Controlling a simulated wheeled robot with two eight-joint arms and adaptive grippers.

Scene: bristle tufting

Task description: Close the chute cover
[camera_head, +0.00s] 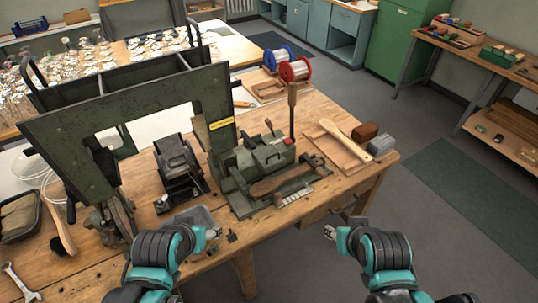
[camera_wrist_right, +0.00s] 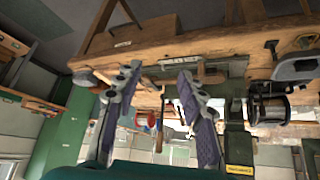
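A dark green tufting machine (camera_head: 262,160) stands near the front edge of the wooden bench, with an upright wooden-handled lever (camera_head: 292,110) and a brush-shaped wooden piece (camera_head: 285,180) along its front. I cannot tell which part is the chute cover. A black stepped device (camera_head: 178,165) stands left of the machine. My left gripper (camera_head: 214,233) is by a grey tray at the bench's front edge; its finger opening is unclear. My right gripper (camera_head: 331,232) is in front of the bench, apart from the machine. In the right wrist view its fingers (camera_wrist_right: 158,72) are spread with nothing held.
A large green frame with a window (camera_head: 130,130) rises at the left. A grey tray (camera_head: 192,217) sits near my left gripper. A wooden board with a paddle (camera_head: 342,145) lies right of the machine. Red and blue spools (camera_head: 295,70) stand behind. The floor at right is open.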

